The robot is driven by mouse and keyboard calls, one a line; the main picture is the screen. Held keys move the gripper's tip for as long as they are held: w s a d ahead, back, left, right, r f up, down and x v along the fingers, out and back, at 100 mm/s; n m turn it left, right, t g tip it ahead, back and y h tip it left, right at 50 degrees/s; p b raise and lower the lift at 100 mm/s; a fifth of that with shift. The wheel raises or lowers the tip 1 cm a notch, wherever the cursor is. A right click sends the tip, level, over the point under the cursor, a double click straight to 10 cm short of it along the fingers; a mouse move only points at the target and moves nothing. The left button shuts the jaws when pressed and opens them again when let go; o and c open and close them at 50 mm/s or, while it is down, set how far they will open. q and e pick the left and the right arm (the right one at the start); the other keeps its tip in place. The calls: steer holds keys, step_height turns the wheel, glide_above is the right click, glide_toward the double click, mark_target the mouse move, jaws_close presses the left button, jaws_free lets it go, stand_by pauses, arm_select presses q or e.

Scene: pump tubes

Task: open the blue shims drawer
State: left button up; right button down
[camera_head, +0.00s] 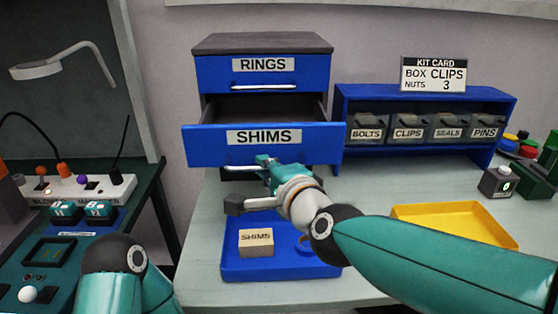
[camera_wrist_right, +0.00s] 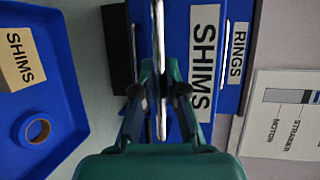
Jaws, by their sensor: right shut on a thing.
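The blue shims drawer (camera_head: 215,146) in the head view is pulled out from its cabinet, with a dark gap above its front. Its label reads SHIMS, and the drawer front (camera_wrist_right: 175,70) also shows in the right wrist view. My right gripper (camera_head: 264,163) is at the drawer's metal handle (camera_head: 238,168). In the right wrist view the right gripper (camera_wrist_right: 161,95) has its fingers shut on the handle bar (camera_wrist_right: 161,40). My left arm shows at the lower left of the head view, but its gripper is out of view.
The closed RINGS drawer (camera_head: 225,74) is above. A blue tray (camera_head: 235,268) with a SHIMS box (camera_head: 256,242) and a ring (camera_wrist_right: 38,130) lies below the drawer. A yellow tray (camera_head: 478,222) and a blue bin rack (camera_head: 420,93) are to the right.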

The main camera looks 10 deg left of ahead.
steer(key=shift+s+d+f, duration=0.1)
steer(key=shift+s+f, duration=0.1)
steer(key=shift+s, duration=0.05)
steer(key=c, duration=1.2)
jaws_free()
steer(key=shift+w, duration=0.1)
steer(key=shift+r, duration=0.1)
steer(key=v, duration=1.2)
